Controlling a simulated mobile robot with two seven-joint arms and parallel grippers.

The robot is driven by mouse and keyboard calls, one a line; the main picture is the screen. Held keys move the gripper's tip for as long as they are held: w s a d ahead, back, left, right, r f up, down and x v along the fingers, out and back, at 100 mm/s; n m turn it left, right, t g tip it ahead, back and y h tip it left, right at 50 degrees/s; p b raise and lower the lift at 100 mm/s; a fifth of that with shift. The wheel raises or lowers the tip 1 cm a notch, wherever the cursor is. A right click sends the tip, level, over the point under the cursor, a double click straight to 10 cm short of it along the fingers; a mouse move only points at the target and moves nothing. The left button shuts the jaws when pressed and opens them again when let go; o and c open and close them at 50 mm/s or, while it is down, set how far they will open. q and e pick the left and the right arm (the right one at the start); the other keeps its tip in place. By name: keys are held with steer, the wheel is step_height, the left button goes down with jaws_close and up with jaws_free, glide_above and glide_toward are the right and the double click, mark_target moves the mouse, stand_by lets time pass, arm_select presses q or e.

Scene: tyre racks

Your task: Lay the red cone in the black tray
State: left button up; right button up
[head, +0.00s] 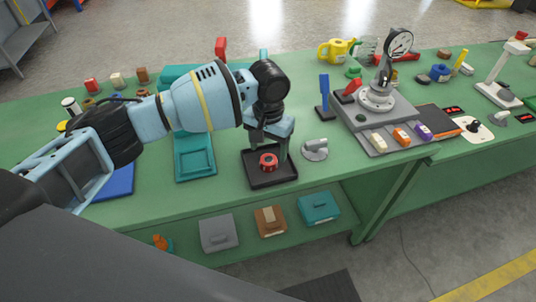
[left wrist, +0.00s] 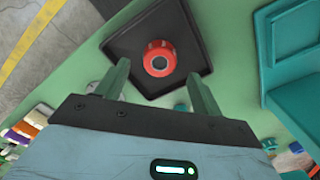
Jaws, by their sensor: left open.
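The red cone (head: 268,162) is inside the black tray (head: 258,184), near its middle. It shows as a short red round piece with a dark centre. In the left wrist view, the red cone (left wrist: 159,58) has its round end with the dark centre facing the camera, and the black tray (left wrist: 125,47) is around it. I cannot tell whether it stands or lies. My left gripper (head: 270,147) is open and empty just above the tray. In the left wrist view, its two fingers (left wrist: 160,88) are apart, with the cone beyond them. My right gripper is out of view.
A teal tray (head: 195,173) is left of the black tray. A grey metal piece (head: 315,149) lies close to its right. A dial gauge stand (head: 378,98) rises farther right. The green bench's front edge is just below the tray. Boxes sit on a lower shelf.

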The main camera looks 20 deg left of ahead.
mark_target(268, 159)
arm_select(q)
step_height(268, 159, up, 8)
steer(key=shift+r+p, duration=0.15)
steer(key=shift+p, duration=0.15)
